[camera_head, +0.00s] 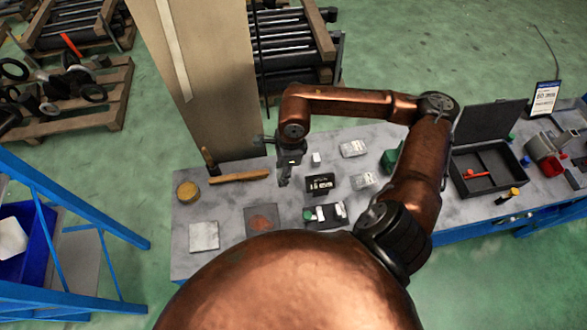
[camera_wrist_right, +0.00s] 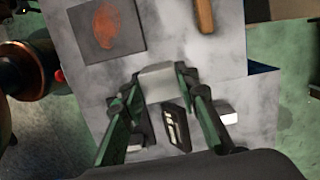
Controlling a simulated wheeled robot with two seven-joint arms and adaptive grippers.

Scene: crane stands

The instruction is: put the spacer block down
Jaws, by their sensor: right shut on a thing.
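The spacer block appears as a pale grey block (camera_wrist_right: 158,82) between the fingertips of my right gripper in the right wrist view. My right gripper (camera_wrist_right: 161,86) is shut on it. In the head view my right gripper (camera_head: 284,178) points down over the grey workbench (camera_head: 228,204), left of a small black box (camera_head: 320,183) with white marks. The block cannot be made out clearly there. I cannot tell whether its underside touches the bench. My left gripper is not in view.
A dark plate with a rusty patch (camera_head: 262,221) and a wooden handle (camera_head: 240,176) lie left of the gripper. A small white block (camera_head: 316,158) and a black tray (camera_head: 341,221) are close by. An open black case (camera_head: 484,185) stands at right.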

